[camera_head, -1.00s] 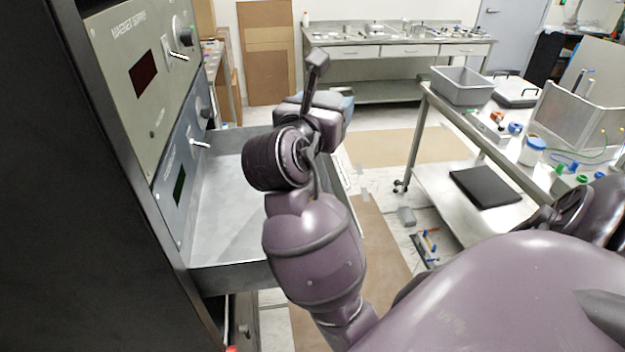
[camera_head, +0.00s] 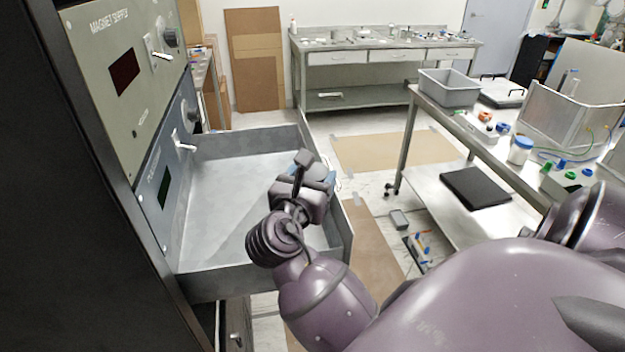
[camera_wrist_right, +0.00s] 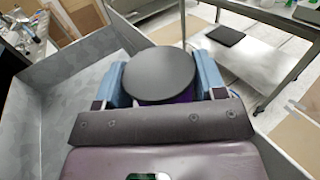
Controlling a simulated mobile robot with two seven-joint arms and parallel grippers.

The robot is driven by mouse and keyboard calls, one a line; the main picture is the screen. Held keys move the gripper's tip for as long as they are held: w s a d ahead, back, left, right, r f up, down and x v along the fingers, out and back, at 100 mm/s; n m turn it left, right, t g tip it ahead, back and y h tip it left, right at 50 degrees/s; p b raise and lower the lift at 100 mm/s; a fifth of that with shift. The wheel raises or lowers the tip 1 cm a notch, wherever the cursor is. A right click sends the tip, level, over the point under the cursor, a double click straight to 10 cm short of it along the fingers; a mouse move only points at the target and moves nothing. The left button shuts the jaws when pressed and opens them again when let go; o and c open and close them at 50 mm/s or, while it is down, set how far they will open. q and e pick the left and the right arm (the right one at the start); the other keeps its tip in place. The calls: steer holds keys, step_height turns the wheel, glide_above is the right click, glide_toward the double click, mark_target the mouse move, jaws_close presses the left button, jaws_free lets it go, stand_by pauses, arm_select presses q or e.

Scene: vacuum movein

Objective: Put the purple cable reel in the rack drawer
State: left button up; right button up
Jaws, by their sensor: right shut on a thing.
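The rack drawer (camera_head: 230,284) is pulled out from the rack at the left. It is an open grey metal tray, and its visible floor is bare. My right gripper (camera_head: 326,176), with blue fingers, is near the drawer's right-hand wall; its exact height above the drawer is hard to tell. In the right wrist view the blue fingers (camera_wrist_right: 165,78) are shut on the cable reel (camera_wrist_right: 160,70). The reel shows a round black face with a little purple below it. In the head view the reel is mostly hidden by my wrist. My left gripper is not in view.
The rack's panels (camera_head: 125,75), with switches and knobs, rise at the drawer's left. A steel cart (camera_head: 440,112) with a grey bin (camera_head: 448,88) and bottles stands at the right. A steel bench (camera_head: 380,60) is at the back. Cardboard sheets lie on the floor.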

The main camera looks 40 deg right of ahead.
steer(key=shift+f, duration=0.45)
